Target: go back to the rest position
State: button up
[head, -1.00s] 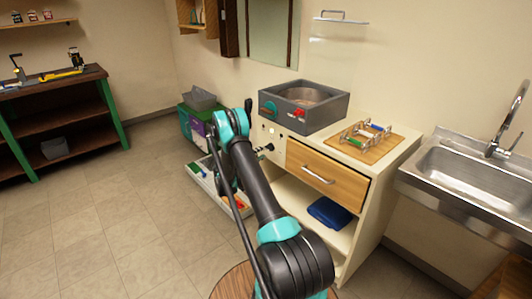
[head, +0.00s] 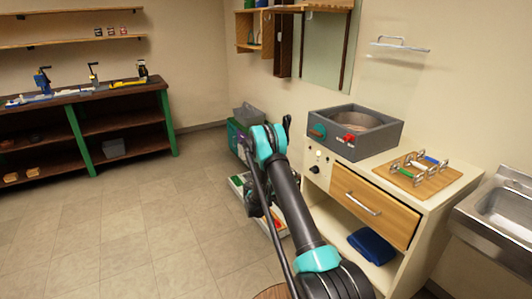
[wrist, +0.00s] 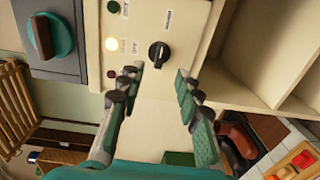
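My arm reaches forward from the bottom of the head view, with its teal elbow (head: 268,142) high and its far end bent down in front of the cream cabinet (head: 447,203). My gripper is mostly hidden behind the arm there. In the wrist view, my gripper (wrist: 160,72) is open, its two green-grey fingers spread with nothing between them. The fingers appear apart from the knob.
On the cabinet stand a grey box with a round basin (head: 350,143) and a wooden board with small racks (head: 440,182). A blue cloth (head: 371,246) lies on its open shelf. A sink (head: 505,212) is at right, bins (head: 240,128) behind my arm. Floor at left is clear.

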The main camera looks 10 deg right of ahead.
jog(key=s+a+r+m+g+y, duration=0.1)
jog(key=s+r+m+g+y, duration=0.1)
jog(key=s+r+y, duration=0.95)
jog(key=s+a+y, duration=0.1)
jog(key=s+a, duration=0.3)
jog(key=s, duration=0.7)
jog(key=s+a+m+y, duration=0.1)
jog(key=s+a, duration=0.3)
jog(key=s, duration=0.8)
jog(key=s+a+y, duration=0.3)
jog(key=s+a, duration=0.2)
jog(key=s, duration=0.6)
jog(key=shift+s+r+m, duration=0.15)
jog(key=shift+s+m, duration=0.25)
